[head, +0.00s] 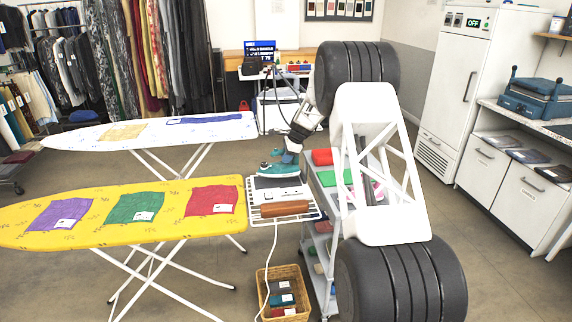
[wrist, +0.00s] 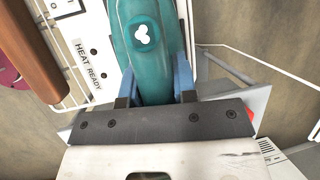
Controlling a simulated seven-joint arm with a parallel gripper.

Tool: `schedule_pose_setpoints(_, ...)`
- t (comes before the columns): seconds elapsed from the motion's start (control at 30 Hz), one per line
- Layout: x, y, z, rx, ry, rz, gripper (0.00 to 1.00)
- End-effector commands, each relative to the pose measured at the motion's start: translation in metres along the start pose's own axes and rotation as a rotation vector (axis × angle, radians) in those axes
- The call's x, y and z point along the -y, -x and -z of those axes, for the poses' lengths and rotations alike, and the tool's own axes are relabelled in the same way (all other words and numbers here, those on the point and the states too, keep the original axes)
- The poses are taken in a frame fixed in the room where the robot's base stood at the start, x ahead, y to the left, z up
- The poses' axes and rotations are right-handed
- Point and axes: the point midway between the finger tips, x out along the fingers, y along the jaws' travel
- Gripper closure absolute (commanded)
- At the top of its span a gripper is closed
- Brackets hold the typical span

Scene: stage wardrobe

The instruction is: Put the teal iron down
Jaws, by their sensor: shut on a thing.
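The teal iron (head: 276,168) is at the end of my arm, over the white station (head: 266,196) at the right end of the yellow ironing board. My gripper (head: 290,157) is shut on the iron, and in the wrist view its blue fingers (wrist: 155,82) stand on both sides of the teal body (wrist: 142,20). The white station, marked HEAT READY, shows beside and under the iron in the wrist view (wrist: 92,48). I cannot tell whether the iron's sole touches the station.
A brown roll (head: 285,208) lies at the station's front. The yellow board (head: 90,235) holds purple, green and red cloths. A grey shelf cart (head: 312,190) stands close on the right. A wicker basket (head: 300,280) with folded cloths is on the floor below.

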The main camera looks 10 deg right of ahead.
Motion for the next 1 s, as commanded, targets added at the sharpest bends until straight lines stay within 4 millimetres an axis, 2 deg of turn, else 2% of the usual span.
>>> schedule_pose_setpoints(0.47,0.002,-0.002,0.001,0.0,0.0,0.0,1.0)
schedule_pose_setpoints(0.8,-0.003,-0.028,0.012,0.0,0.0,0.0,1.0)
schedule_pose_setpoints(1.0,-0.004,-0.032,0.013,0.0,0.001,0.001,1.0)
